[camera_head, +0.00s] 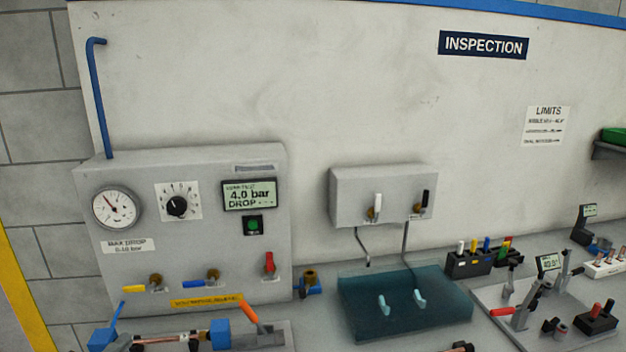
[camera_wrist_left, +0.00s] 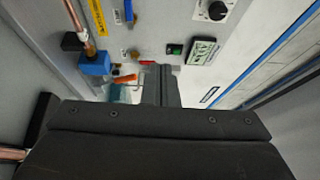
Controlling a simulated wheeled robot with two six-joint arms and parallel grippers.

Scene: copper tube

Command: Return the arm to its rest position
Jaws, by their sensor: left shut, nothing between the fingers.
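My left gripper (camera_wrist_left: 160,85) shows in the left wrist view, with its dark fingers together and nothing between them. It points towards the bench equipment, and the grey test panel lies beyond it. I cannot make out either gripper in the head view. A copper tube (camera_head: 168,339) lies between blue clamp blocks at the lower left of the head view. A copper piece (camera_wrist_left: 77,18) also shows by a blue block (camera_wrist_left: 95,65) in the left wrist view, apart from the fingers.
The grey test panel (camera_head: 215,260) has a gauge (camera_head: 116,207), valves and a display reading 4.0 bar (camera_head: 249,194). A teal tray (camera_head: 365,323) lies below a grey wall box (camera_head: 350,190). Black fixtures (camera_head: 468,264) and a grey plate of test tools (camera_head: 493,294) stand at the right.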

